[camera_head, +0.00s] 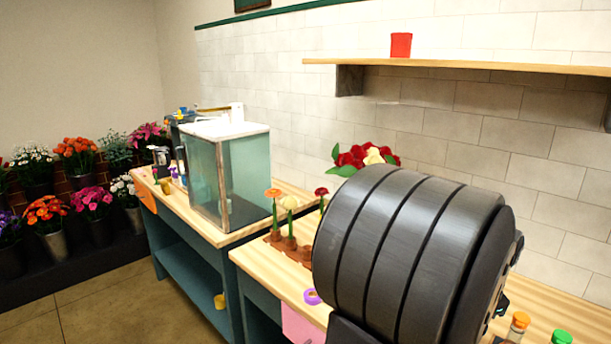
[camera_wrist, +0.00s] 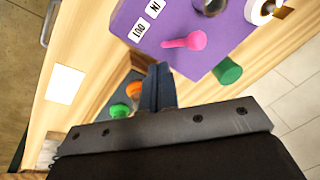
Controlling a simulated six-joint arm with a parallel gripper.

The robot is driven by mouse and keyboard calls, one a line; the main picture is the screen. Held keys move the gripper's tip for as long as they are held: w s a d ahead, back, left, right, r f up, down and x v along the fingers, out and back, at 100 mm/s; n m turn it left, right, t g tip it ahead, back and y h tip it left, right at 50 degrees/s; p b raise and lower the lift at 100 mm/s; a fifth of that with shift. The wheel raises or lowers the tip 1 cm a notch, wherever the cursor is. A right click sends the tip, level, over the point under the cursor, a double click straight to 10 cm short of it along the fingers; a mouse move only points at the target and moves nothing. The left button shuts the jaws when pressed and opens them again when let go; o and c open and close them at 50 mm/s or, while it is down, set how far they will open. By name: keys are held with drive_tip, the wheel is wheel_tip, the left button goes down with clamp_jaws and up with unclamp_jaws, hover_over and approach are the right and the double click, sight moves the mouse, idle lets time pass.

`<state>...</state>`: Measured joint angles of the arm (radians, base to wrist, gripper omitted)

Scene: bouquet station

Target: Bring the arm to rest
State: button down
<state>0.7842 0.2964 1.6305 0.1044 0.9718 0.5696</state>
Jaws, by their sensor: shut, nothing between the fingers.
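My gripper (camera_wrist: 160,72) shows in the wrist view with its dark fingers together and nothing between them. It is above the wooden bench, beside a purple board (camera_wrist: 220,30). An orange-capped bottle (camera_wrist: 133,89) and a green-capped bottle (camera_wrist: 119,111) are just left of the fingers. In the head view, the large black ribbed part of my own arm fills the lower middle and right. It hides much of the bench, and my gripper's fingers are not visible there.
A shelf (camera_head: 460,66) overhangs the bench.

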drive_tip(key=shift+d, duration=0.3)
drive_tip(key=shift+s+d+t+y, duration=0.3)
drive_tip(key=shift+t+y, duration=0.1)
drive_tip(key=shift+t, duration=0.2)
drive_tip(key=s+r, duration=0.7)
drive_tip(key=r, duration=0.2)
drive_tip(key=shift+a+r, duration=0.2)
drive_tip(key=shift+r, duration=0.2)
